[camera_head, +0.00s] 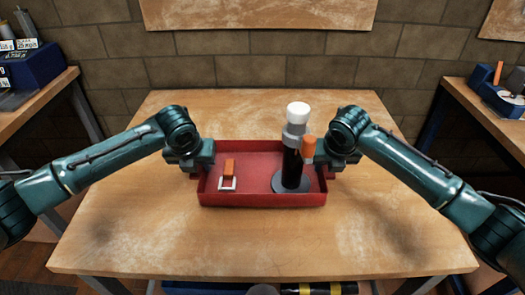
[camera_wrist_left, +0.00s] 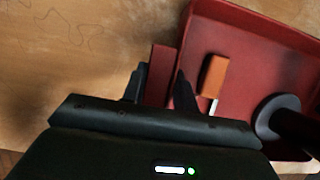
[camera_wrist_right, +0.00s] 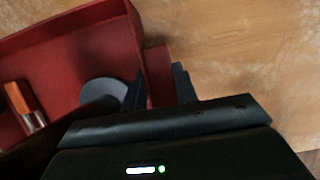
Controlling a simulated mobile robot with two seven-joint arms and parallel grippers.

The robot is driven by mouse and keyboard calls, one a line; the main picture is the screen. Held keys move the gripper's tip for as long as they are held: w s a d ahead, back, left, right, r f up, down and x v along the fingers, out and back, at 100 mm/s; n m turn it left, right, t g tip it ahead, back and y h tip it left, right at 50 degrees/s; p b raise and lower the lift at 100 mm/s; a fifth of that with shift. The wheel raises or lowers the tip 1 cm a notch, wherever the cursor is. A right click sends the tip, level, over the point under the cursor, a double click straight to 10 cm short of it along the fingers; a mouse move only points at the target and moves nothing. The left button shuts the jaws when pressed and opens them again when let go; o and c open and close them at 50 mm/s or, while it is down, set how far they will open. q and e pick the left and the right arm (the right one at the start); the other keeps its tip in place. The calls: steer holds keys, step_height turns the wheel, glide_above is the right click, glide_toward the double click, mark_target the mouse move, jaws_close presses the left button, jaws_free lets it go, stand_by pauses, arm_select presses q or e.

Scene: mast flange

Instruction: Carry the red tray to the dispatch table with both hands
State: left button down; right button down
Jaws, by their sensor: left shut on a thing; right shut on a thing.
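The red tray (camera_head: 262,201) is at the middle of the wooden table; I cannot tell whether it rests on it or hangs just above. My left gripper (camera_head: 198,168) is shut on the tray's left end, on a red tab seen between the fingers in the left wrist view (camera_wrist_left: 158,85). My right gripper (camera_head: 332,166) is shut on the right end, also seen in the right wrist view (camera_wrist_right: 158,75). In the tray, a black mast with a white top (camera_head: 292,165) stands upright on a grey round flange (camera_head: 290,186). An orange block with a pale base (camera_head: 228,172) lies at left.
The wooden table (camera_head: 150,235) is bare around the tray. An orange knob (camera_head: 308,147) shows beside the mast, near my right gripper. Side benches stand at left (camera_head: 30,105) and right (camera_head: 490,115) with blue bins on them. A brick wall is behind.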

arm_select(q)
steer(key=shift+f, duration=0.1)
arm_select(e)
steer(key=shift+f, duration=0.1)
